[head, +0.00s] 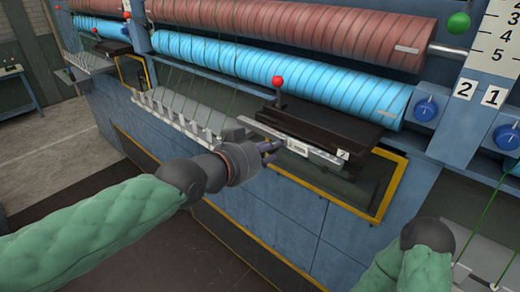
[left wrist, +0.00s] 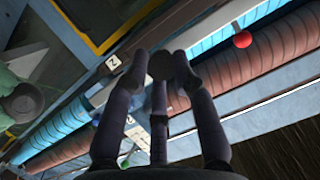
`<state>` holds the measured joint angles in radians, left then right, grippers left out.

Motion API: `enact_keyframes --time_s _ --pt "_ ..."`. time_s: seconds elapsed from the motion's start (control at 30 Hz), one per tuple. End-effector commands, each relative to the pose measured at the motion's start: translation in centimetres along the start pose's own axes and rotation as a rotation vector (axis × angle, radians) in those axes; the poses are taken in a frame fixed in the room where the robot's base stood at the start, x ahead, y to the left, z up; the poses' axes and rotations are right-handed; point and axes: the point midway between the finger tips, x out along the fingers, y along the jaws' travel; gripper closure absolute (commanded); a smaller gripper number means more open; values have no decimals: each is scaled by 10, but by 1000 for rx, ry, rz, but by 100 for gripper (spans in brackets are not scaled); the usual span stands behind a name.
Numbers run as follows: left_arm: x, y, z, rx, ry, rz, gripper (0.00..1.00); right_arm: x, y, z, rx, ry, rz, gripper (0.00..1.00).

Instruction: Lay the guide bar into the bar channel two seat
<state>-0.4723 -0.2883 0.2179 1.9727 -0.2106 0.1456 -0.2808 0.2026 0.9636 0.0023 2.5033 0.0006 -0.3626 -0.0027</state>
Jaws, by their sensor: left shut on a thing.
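The guide bar (head: 320,154) is a long silver-grey bar with a pale label, along the front of a dark block in the head view. My left gripper (head: 270,150) is shut on the bar, left of its label. In the left wrist view the dark fingers (left wrist: 162,70) close together and hide much of what they hold. The dark block (head: 335,122) carries a red-knobbed lever (head: 278,82), and a plate marked 2 (head: 343,155) shows at its front right. I cannot tell whether the bar touches the seat. My right gripper is out of view.
Blue (head: 270,72) and red-brown (head: 300,28) rollers run behind the block. A row of grey pieces with green strands (head: 180,115) lies to its left. A yellow-edged opening (head: 390,195) is below. My right forearm is at the lower right.

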Motion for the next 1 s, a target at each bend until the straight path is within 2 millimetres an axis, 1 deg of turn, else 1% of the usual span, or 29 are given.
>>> enact_keyframes --time_s 0.1,0.33,0.5,0.73,1.0 --pt "10 -1 -6 0 2 -1 100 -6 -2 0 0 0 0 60" --pt "28 0 -12 0 2 0 100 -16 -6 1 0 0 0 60" --pt "40 0 -13 0 2 0 100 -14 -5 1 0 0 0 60" --pt "48 0 -16 0 3 0 100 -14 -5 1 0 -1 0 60" --pt "49 0 -17 0 4 0 100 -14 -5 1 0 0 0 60"
